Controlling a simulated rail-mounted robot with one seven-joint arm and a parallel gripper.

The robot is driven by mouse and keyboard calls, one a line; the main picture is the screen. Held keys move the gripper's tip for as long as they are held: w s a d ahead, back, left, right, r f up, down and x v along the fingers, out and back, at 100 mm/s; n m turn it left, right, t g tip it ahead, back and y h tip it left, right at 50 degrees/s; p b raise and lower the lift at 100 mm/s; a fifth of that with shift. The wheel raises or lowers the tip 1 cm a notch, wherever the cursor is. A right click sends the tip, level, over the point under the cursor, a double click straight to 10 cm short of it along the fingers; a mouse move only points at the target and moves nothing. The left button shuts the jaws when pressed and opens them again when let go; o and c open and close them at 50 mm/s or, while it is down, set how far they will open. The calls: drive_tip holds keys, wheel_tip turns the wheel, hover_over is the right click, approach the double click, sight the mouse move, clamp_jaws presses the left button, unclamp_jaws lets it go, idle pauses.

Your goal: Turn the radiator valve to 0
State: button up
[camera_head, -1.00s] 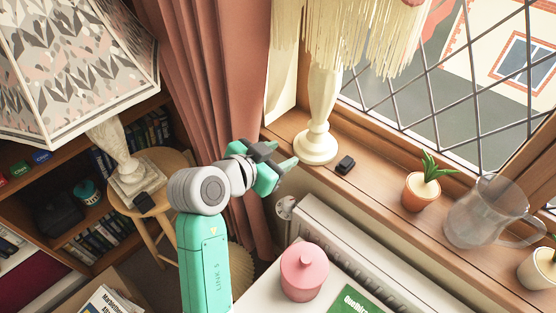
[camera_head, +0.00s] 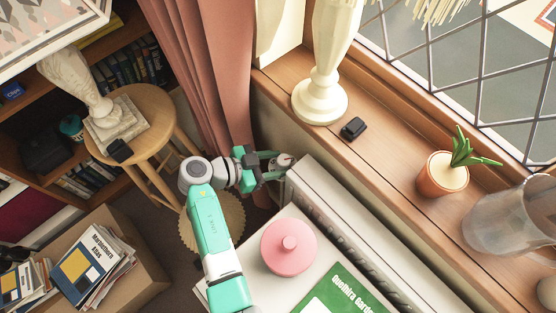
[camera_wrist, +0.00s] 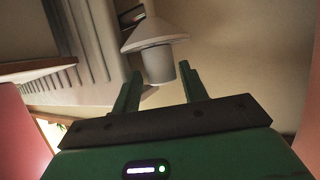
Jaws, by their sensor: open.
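In the wrist view the valve (camera_wrist: 158,62) shows as a grey cylinder with a wider conical collar, ahead of the fingers. My gripper (camera_head: 274,165) is open, with its green fingers pointing at the valve from the left. In the wrist view the gripper (camera_wrist: 160,70) has the knob lined up between its fingertips. I cannot tell whether they touch it. The number on the dial is too small to read.
The wooden sill (camera_head: 385,140) above holds a cream lamp base (camera_head: 320,95), a black box (camera_head: 353,128), a potted plant (camera_head: 442,175) and a glass jug (camera_head: 510,220). A pink curtain (camera_head: 205,80) hangs behind the gripper. A pink pot (camera_head: 288,247) stands on the white surface in front.

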drive_tip(key=shift+x, duration=0.8)
drive_tip(key=shift+c, duration=0.2)
drive_tip(key=c, duration=0.7)
drive_tip(key=shift+o, duration=0.2)
drive_tip(key=shift+s+r+n+t+y+p, duration=0.15)
drive_tip(key=shift+n+t+y+p, duration=0.25)
drive_tip(key=shift+n+t+p, duration=0.4)
drive_tip(key=shift+n+t+y, duration=0.4)
drive_tip(key=shift+n+t, duration=0.4)
drive_tip(key=o, duration=0.7)
